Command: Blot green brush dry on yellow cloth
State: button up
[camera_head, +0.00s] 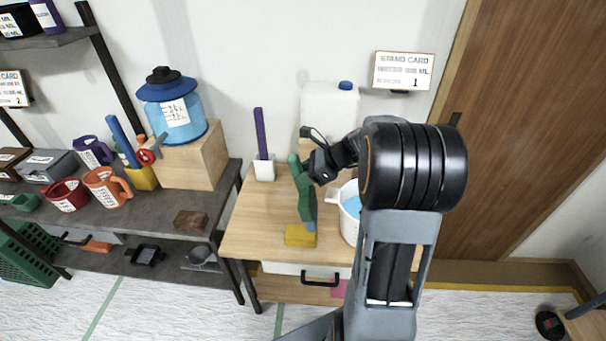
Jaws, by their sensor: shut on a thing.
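The green brush (306,205) is held upright, slightly tilted, over the wooden table. My gripper (302,172) is shut on its upper part. The brush's blue-grey lower end (310,227) meets the yellow cloth (299,237) in the picture, at the table's front edge. I cannot tell for sure whether they touch or how hard. The cloth looks like a small folded yellow block. My arm hides part of the table's right side.
A white pitcher with blue liquid (351,208) stands right of the brush, partly behind my arm. A white holder with a purple stick (264,167) and a white jug (330,108) stand at the back. A grey shelf (165,210) with cups is left.

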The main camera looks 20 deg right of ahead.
aim_at(312, 194)
jog(key=shift+r, duration=0.1)
jog(key=shift+f+b, duration=2)
jog(key=shift+f, duration=1.35)
jog(key=shift+f, duration=1.25)
jog(key=w+a, duration=0.1)
jog(key=a, duration=0.2)
jog(key=w+a, duration=0.1)
jog(key=shift+w+a, duration=0.3)
jog(key=shift+a, duration=0.1)
